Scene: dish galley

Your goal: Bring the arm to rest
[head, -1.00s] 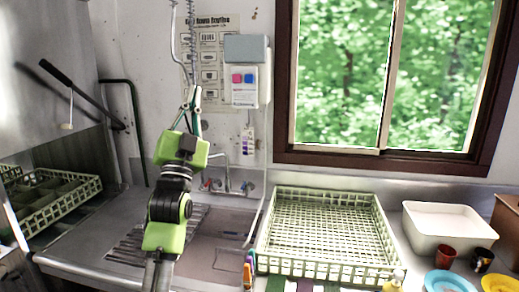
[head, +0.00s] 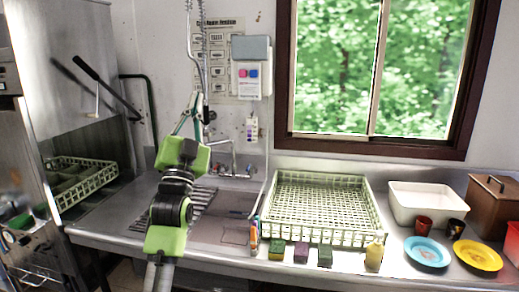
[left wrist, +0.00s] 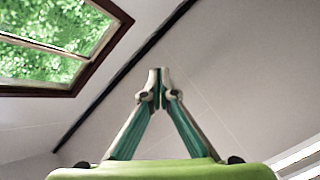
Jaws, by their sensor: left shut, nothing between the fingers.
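My left arm, with bright green and black links, rises over the sink side of the counter in the head view. Its gripper (head: 194,103) points up and away, in front of the wall by the hanging spray hose. In the left wrist view the two grey and teal fingers (left wrist: 160,77) meet at their tips. They are shut with nothing between them, and pale wall or ceiling and part of the window lie behind. My right gripper is in neither view.
A pale green dish rack (head: 320,240) stands on the counter right of the arm. A white tub (head: 428,207), a blue plate (head: 427,251) and a yellow plate (head: 477,256) are at right. Another rack (head: 88,187) is at left. Sponges (head: 301,252) line the front edge.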

